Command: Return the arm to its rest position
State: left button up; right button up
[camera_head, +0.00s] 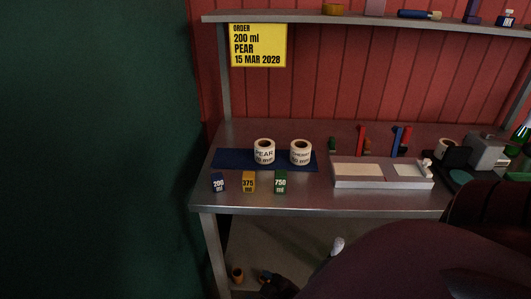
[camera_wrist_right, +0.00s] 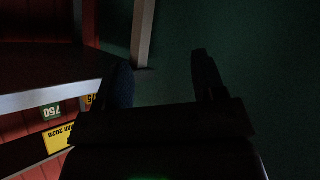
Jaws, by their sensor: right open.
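My right gripper (camera_wrist_right: 162,75) shows in the right wrist view as two dark fingers with a clear gap between them. Nothing is visible between the fingers, and dark green wall lies behind them. The shelf scene appears upside down at the left of that view. In the head view a large dark maroon shape, which seems to be part of my own body, fills the lower right and covers the table's right front. Neither gripper can be made out in the head view, and my left gripper is not seen.
A metal table (camera_head: 320,197) holds two label rolls (camera_head: 264,152) (camera_head: 301,153), and blocks marked 200 (camera_head: 218,183), 375 (camera_head: 249,182) and 750 (camera_head: 281,182). A grey tray (camera_head: 382,183) and a machine (camera_head: 487,152) stand right. A yellow order sign (camera_head: 258,45) hangs below the shelf (camera_head: 300,17).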

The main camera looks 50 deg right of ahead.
jog(key=s+m, duration=0.1)
jog(key=m, duration=0.1)
jog(key=shift+s+a+f+m+y, duration=0.3)
jog(key=shift+s+a+f, duration=0.05)
jog(key=shift+s+f, duration=0.05)
